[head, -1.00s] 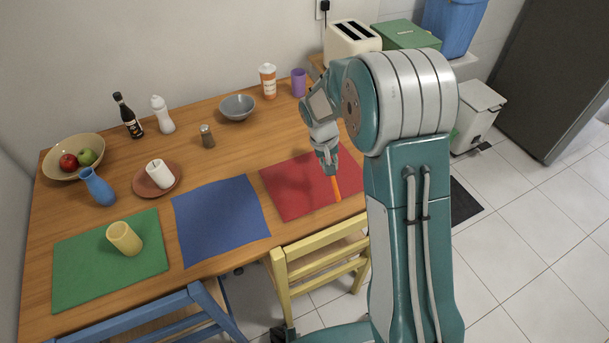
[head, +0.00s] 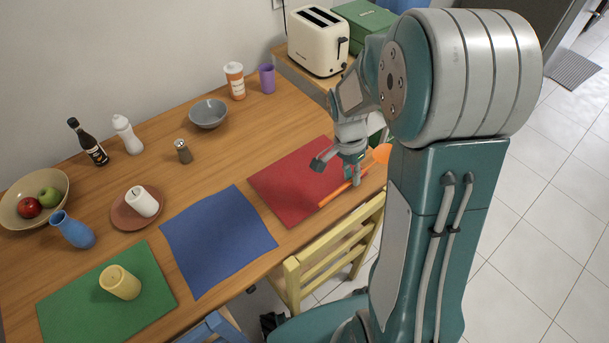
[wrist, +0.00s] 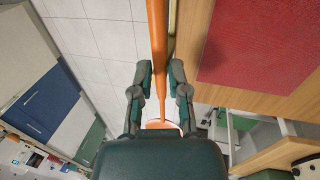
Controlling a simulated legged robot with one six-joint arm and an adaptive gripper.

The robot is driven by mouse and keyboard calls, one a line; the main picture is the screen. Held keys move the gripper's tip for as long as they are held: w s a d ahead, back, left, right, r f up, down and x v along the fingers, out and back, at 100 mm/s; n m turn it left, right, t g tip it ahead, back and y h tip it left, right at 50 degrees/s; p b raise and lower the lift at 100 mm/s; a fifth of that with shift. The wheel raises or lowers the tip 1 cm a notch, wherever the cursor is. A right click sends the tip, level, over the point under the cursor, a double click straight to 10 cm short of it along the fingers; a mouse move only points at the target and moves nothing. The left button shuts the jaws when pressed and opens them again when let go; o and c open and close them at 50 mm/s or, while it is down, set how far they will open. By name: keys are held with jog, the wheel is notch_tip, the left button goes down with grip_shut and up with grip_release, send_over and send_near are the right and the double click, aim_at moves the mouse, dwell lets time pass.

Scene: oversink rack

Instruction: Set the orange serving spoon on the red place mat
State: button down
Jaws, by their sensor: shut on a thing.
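The orange serving spoon (head: 335,195) is held in my gripper (head: 353,174), which is shut on its handle. In the head view its handle end appears in front of the red mat's near right corner, and its bowl shows to the right behind my gripper. In the wrist view the spoon (wrist: 157,45) runs between my fingers (wrist: 160,75), its bowl partly hidden by my gripper body. The red place mat (head: 285,185) lies flat on the table, partly hidden by my gripper; in the wrist view it (wrist: 260,40) is right of the spoon.
A yellow chair (head: 335,250) stands at the table's front edge, close below the spoon. A blue mat (head: 217,240) lies left of the red one, and a green mat (head: 75,305) holds a yellow cup (head: 120,282). A toaster (head: 317,42) stands at the back right.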

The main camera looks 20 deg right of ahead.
jog(key=shift+s+d, duration=0.25)
jog(key=shift+d, duration=0.05)
send_over(308, 187)
jog(key=s+d, duration=0.2)
jog(key=s, duration=0.1)
notch_tip(308, 187, down, 5)
jog(key=w+f, duration=0.1)
jog(key=w+a+f, duration=0.1)
jog(key=f, duration=0.1)
jog(key=shift+w+a+f, duration=0.35)
jog(key=shift+w+f, duration=0.4)
jog(key=shift+f, duration=0.1)
jog(key=f, duration=0.3)
jog(key=shift+a+f, duration=0.15)
jog(key=shift+a, duration=0.1)
jog(key=shift+w+a+m, duration=0.1)
jog(key=shift+a+m, duration=0.05)
jog(key=shift+m, duration=0.15)
jog(key=shift+f, duration=0.2)
jog(key=c, duration=0.6)
grip_release()
jog(key=shift+f, duration=0.1)
jog(key=shift+c, duration=0.2)
